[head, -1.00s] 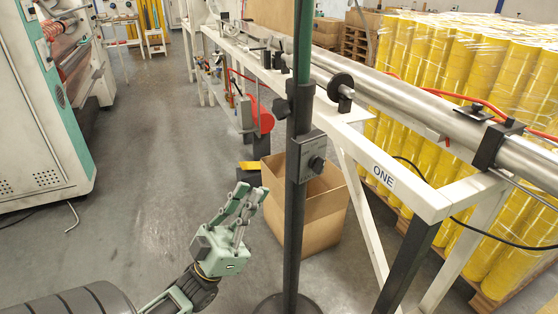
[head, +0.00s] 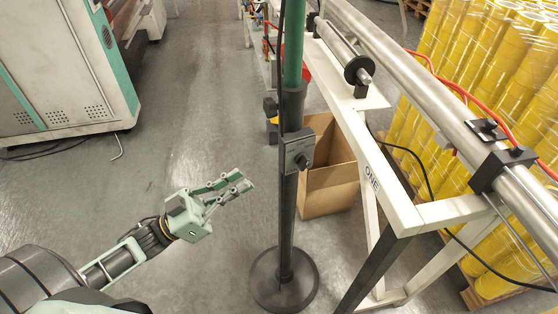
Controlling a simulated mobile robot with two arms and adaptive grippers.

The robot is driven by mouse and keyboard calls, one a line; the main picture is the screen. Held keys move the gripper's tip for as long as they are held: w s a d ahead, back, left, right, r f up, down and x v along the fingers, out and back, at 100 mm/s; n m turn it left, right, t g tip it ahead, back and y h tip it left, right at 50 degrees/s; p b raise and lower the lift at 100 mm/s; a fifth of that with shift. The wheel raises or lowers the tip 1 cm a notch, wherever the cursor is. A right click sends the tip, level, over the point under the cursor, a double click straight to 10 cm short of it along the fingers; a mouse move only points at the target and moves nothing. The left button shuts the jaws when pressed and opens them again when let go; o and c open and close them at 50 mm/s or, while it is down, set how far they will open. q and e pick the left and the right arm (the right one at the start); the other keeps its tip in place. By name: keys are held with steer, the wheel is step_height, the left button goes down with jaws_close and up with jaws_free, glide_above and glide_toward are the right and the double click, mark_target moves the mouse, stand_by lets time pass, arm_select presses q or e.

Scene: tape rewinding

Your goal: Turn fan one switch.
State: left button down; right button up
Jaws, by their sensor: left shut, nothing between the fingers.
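A dark switch box (head: 297,152) with a round knob is mounted on an upright pole in the middle of the head view. The white frame to its right bears the label ONE (head: 372,180). My left gripper (head: 245,181) is to the left of the pole and, in the picture, a little lower than the switch box. It is shut and empty, its fingers pointing right toward the pole, with a visible gap between fingertips and pole. The knob's setting is too small to read. My right gripper is not in view.
The pole stands on a round dark base (head: 285,280). An open cardboard box (head: 328,190) sits behind it. A white frame with a metal roller (head: 440,95) runs along the right, with yellow rolls (head: 520,65) beyond. A white-and-green machine (head: 60,75) stands at left. The floor between is clear.

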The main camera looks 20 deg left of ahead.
mark_target(285, 173)
arm_select(q)
steer(key=w+d, duration=0.2)
steer(key=w+d+r+p, duration=0.1)
steer(key=w+d, duration=0.2)
steer(key=w+d+p, duration=0.1)
steer(key=w+d, duration=0.1)
steer(key=shift+w+d+r, duration=0.2)
steer(key=shift+w+d, duration=0.05)
steer(key=shift+w, duration=0.05)
steer(key=b, duration=0.2)
steer(key=f+t+h+b, duration=0.1)
steer(key=b, duration=0.1)
steer(key=shift+w+d+f, duration=0.2)
steer(key=shift+w+f, duration=0.05)
steer(key=shift+f+b, duration=0.35)
steer(key=shift+b, duration=0.1)
